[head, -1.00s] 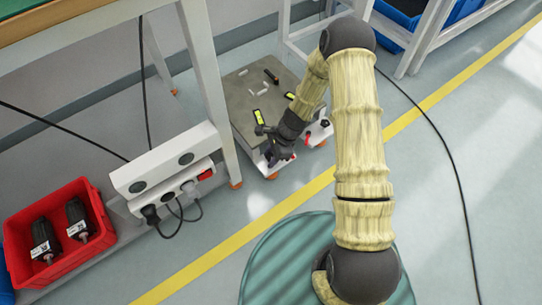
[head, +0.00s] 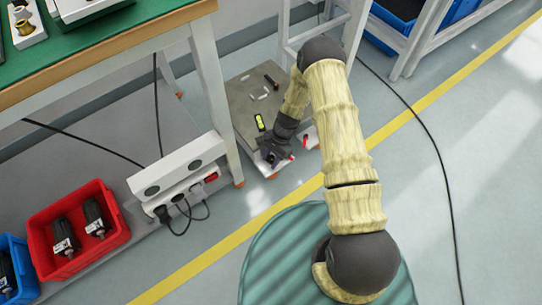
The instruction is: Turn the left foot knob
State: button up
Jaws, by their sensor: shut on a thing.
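A low grey-topped plate (head: 243,92) stands on the floor beside the bench leg, with white foot blocks along its near side and an orange foot (head: 272,177) under the near corner. My gripper (head: 271,156) is down at the left foot block (head: 264,167), shut on the dark left foot knob there. The knob is mostly hidden by the jaws. A small red part (head: 291,157) shows just right of the jaws. The right foot block (head: 311,141) is partly behind my arm, with a red part on it; its knob is hidden.
A yellow-green level (head: 260,122) and small loose pieces lie on the plate. The bench leg (head: 214,85) and a white socket box (head: 178,170) with plugged cables stand to the left. A red crate (head: 78,232) holds dark devices. The floor right of my arm is open, crossed by a black cable (head: 437,145).

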jog(key=o, duration=0.7)
jog(key=shift+r, duration=0.15)
jog(key=p+v, duration=0.8)
jog(key=v, duration=0.9)
jog(key=shift+w+d, duration=0.1)
jog(key=shift+d, duration=0.1)
